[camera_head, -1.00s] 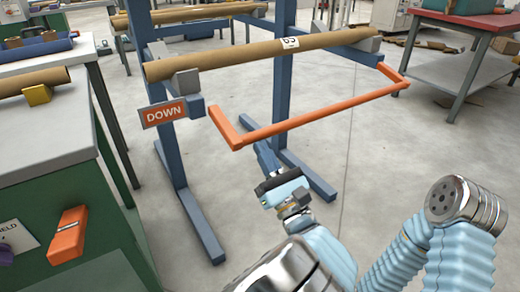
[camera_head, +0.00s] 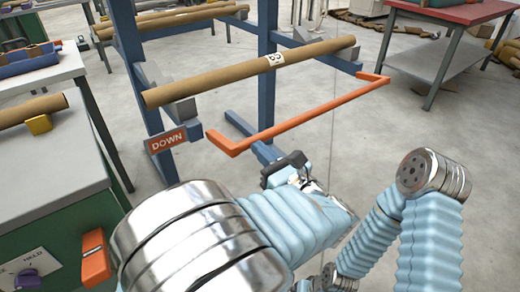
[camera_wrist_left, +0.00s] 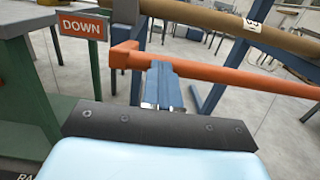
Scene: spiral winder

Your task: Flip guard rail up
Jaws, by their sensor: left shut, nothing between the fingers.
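The orange guard rail (camera_head: 300,114) is a U-shaped bar in front of the blue rack, sticking out toward me below a cardboard roll. An orange DOWN sign (camera_head: 166,141) hangs by its left end. My left gripper (camera_head: 266,152) is shut and empty, just under the rail's front bar. In the left wrist view the rail (camera_wrist_left: 225,76) crosses the picture, and the shut blue fingers (camera_wrist_left: 160,68) overlap its lower edge near its left corner. I cannot tell whether they touch it. My right gripper is not in view.
The cardboard roll (camera_head: 235,73) lies on the blue rack (camera_head: 267,60) behind the rail. A green cabinet (camera_head: 55,225) with an orange handle (camera_head: 95,257) stands at left. A red-topped table (camera_head: 450,10) is at back right. The floor right of the rail is clear.

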